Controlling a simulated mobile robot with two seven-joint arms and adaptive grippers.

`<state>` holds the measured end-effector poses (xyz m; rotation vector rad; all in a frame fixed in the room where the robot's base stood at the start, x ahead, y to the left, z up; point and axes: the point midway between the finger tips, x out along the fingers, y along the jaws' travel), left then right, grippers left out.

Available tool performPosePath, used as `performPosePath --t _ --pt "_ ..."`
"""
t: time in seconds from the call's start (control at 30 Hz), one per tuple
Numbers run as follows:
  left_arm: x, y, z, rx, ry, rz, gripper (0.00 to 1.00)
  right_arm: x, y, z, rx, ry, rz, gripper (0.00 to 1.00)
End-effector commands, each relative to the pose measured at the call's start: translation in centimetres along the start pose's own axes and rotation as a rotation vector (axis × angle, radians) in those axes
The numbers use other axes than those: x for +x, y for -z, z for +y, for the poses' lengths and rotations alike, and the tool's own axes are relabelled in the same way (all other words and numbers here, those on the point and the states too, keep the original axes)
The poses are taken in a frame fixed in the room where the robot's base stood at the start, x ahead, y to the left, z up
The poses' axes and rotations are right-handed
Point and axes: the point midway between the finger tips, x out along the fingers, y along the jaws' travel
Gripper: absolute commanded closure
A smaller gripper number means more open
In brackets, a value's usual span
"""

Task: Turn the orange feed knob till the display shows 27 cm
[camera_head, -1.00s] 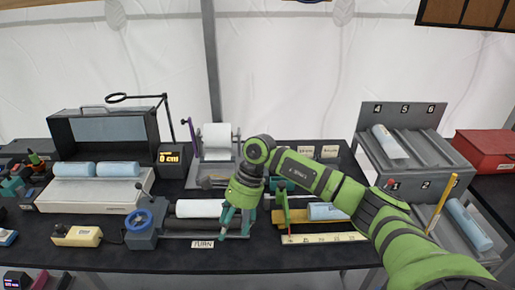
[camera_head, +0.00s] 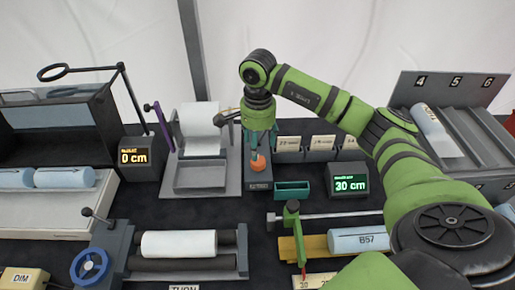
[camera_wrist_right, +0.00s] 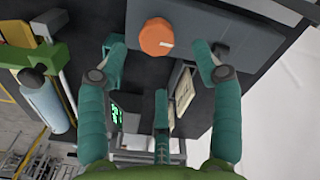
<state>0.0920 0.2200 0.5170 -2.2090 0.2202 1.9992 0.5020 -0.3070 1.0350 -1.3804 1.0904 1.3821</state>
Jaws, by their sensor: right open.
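My right gripper (camera_head: 259,140) is above and around the knob's upper side, pointing down. In the right wrist view the knob (camera_wrist_right: 157,37) shows a pale pointer mark, and the teal fingers of my right gripper (camera_wrist_right: 160,58) are spread, with the knob ahead of their tips and a visible gap. They do not touch it in that view. The green display (camera_head: 349,184) reads 30 cm. My left gripper is not in view.
A second display (camera_head: 133,157) reads 0 cm in orange. The paper roll (camera_head: 200,128) stands left of the knob. A small green tray (camera_head: 292,190) and upright cards (camera_head: 322,143) are at its right. A roller bed with a white roll (camera_head: 178,244) lies in front.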

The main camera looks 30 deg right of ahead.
Motion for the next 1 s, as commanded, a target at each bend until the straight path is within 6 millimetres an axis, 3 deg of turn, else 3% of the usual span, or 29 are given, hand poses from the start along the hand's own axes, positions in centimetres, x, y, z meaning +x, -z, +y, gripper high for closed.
performPosePath --t 0.2,0.4,0.73,0.87,0.9,1.0 --pt "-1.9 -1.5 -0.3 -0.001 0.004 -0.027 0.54 3.2 -0.1 0.2 0.001 -0.006 -0.003 0.34" --pt "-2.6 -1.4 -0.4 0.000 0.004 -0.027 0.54 5.4 -0.1 0.1 0.000 -0.002 -0.002 0.34" --pt "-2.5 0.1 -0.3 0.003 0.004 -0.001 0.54 6.0 -0.1 0.0 0.000 0.000 -0.002 0.34" --pt "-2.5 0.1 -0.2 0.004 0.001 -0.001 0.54 6.0 -0.1 0.0 0.000 0.000 -0.002 0.86" --pt "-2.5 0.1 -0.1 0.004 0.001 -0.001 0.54 6.0 -0.1 0.0 0.000 0.000 -0.002 0.91" --pt "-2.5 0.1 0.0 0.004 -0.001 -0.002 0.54 6.0 -0.1 0.0 0.000 0.000 -0.002 0.91"
